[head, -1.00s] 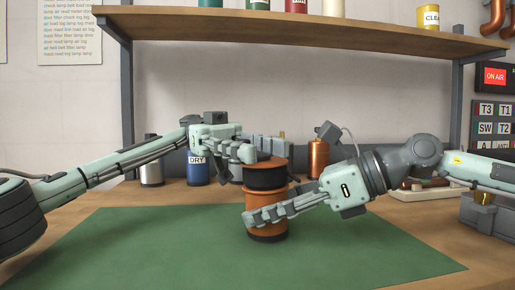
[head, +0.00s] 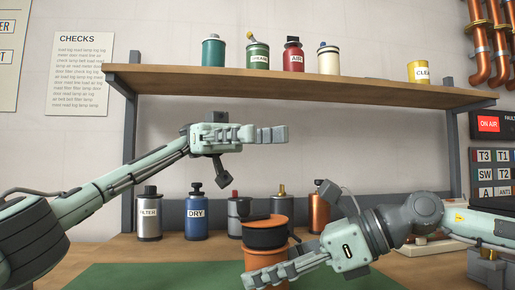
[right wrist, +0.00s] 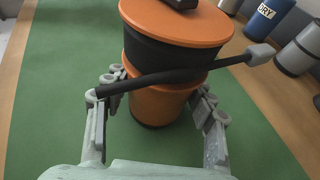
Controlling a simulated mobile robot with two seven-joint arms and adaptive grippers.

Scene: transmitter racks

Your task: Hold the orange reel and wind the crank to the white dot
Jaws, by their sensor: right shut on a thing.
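The orange reel (head: 266,257) stands upright on the green mat, with a black band below its orange top. My right gripper (head: 262,275) is shut around its lower orange part; the right wrist view shows a finger on either side of the reel (right wrist: 162,103). A black rod (right wrist: 165,78) with a grey end crosses in front of the reel there; I cannot tell whether it is the crank. A dark piece (right wrist: 178,3) on the reel's top is cut off by the frame. My left gripper (head: 272,134) is above the reel, apart from it, its fingers seen edge-on. I see no white dot.
Behind the reel stand a silver FILTER canister (head: 149,217), a blue DRY canister (head: 195,218), a copper canister (head: 319,214) and others. A wooden shelf (head: 300,88) with several containers hangs above. The green mat (head: 150,277) is clear left of the reel.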

